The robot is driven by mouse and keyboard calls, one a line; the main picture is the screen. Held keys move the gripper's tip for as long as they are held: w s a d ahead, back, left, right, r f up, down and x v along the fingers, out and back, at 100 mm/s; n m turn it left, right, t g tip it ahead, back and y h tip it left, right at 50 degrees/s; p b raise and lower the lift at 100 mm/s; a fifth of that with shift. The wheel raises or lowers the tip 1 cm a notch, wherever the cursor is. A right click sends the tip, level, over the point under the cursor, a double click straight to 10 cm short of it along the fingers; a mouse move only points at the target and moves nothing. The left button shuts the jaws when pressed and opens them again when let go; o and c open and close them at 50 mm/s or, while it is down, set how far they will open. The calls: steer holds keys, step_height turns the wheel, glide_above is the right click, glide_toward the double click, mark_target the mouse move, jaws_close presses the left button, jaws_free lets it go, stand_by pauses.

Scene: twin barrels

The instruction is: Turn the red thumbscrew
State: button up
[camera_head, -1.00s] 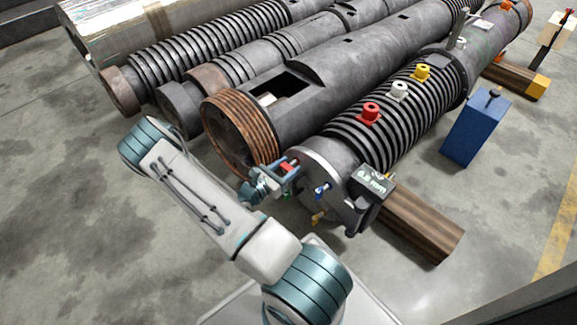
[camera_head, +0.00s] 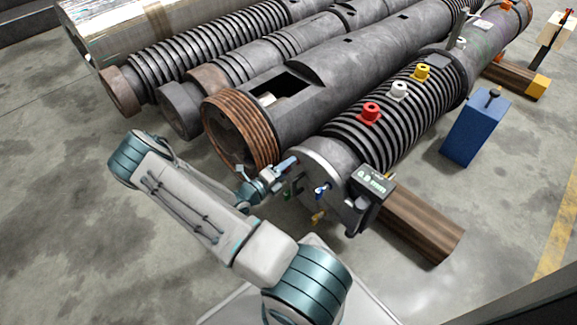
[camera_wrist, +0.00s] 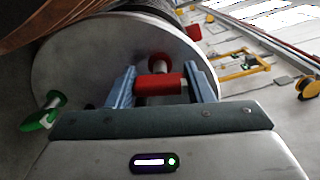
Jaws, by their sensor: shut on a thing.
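The red thumbscrew (camera_wrist: 160,84) shows in the wrist view on the round grey end plate (camera_wrist: 100,65) of the near ribbed barrel. Its red wing lies crosswise between my two fingers. My gripper (camera_wrist: 162,88) is shut on it, one finger at each end. In the head view my gripper (camera_head: 288,164) is at the upper left of the plate and hides the red thumbscrew. A green thumbscrew (camera_wrist: 42,118) is at the left of the plate in the wrist view. A blue thumbscrew (camera_head: 322,190) and a yellow one (camera_head: 318,217) show in the head view.
A dark box with a display (camera_head: 370,184) sits at the plate's right side. Red (camera_head: 370,113), white (camera_head: 399,91) and yellow (camera_head: 422,72) knobs stand on the barrel's top. A copper-ringed barrel (camera_head: 235,130) lies close at left. A wooden beam (camera_head: 425,222) and blue box (camera_head: 475,128) are at right.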

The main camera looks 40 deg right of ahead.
steer(key=shift+n, duration=0.8)
steer(key=o, duration=1.1)
steer(key=shift+s+a+p, duration=0.15)
steer(key=shift+a+p, duration=0.25)
steer(key=shift+a, duration=1.35)
steer(key=shift+s+a+p, duration=0.15)
steer(key=shift+a+p, duration=0.25)
steer(key=shift+a, duration=1.35)
steer(key=shift+c, duration=0.4)
